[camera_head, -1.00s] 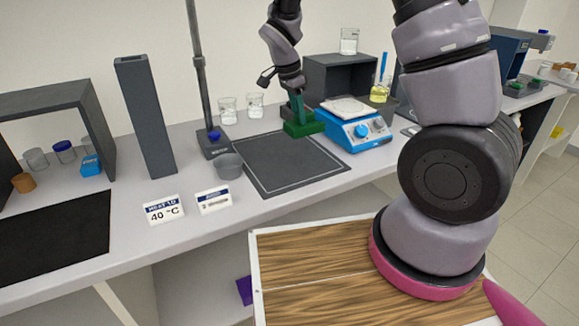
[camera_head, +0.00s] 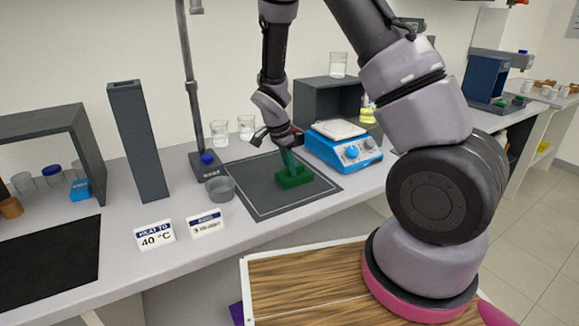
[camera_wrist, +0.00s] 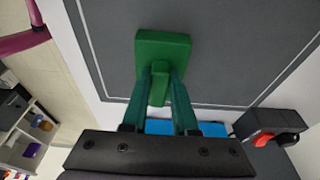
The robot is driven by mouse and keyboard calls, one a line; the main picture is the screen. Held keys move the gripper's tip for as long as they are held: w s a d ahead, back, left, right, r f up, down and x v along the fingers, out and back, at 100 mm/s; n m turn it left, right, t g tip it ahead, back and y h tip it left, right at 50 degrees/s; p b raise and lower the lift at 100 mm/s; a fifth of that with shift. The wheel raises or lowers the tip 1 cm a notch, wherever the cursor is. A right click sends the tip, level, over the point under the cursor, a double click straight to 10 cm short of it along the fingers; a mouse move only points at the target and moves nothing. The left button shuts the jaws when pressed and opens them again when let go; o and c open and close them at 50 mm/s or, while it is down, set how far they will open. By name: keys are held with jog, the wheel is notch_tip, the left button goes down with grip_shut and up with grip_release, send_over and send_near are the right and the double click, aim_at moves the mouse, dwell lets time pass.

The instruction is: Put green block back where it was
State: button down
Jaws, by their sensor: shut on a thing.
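The green block (camera_head: 293,177) is at the right part of the dark grey mat (camera_head: 262,203) with a pale border line. In the wrist view the green block (camera_wrist: 163,50) shows a wide slab with a narrow grip tab. My gripper (camera_head: 289,160) points down from above, its green fingers shut on the tab. The gripper also shows in the wrist view (camera_wrist: 159,88). The block is over or on the mat; I cannot tell whether its underside touches.
A blue hotplate (camera_head: 343,150) stands just right of the mat. A stand with a rod (camera_head: 196,100), a small grey cup (camera_head: 220,188) and two beakers (camera_head: 219,132) are at the left and back. A dark open box (camera_head: 318,98) stands behind. The front left of the mat is clear.

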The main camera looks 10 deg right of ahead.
jog(key=shift+f, duration=0.1)
jog(key=c, duration=0.7)
grip_release()
jog(key=s+r+n+y, duration=0.2)
jog(key=s+r, duration=0.1)
jog(key=r, duration=1.7)
jog(key=s+d+r+n+t+y, duration=0.1)
jog(key=s+d+r+n+t, duration=0.1)
jog(key=s+r, duration=0.3)
jog(key=s+d+r+n+t, duration=0.2)
jog(key=s+d+r+n, duration=0.1)
jog(key=s+r, duration=0.3)
jog(key=s+d+r+n+t+y, duration=0.1)
jog(key=s+d+r+n+t, duration=0.1)
jog(key=s+r, duration=0.3)
jog(key=shift+s+d+r+n+y, duration=0.15)
jog(key=shift+s+n, duration=0.15)
jog(key=shift+s, duration=0.4)
jog(key=shift+s+d+r+n+y, duration=0.15)
jog(key=shift+s+n, duration=0.15)
jog(key=shift+s, duration=0.4)
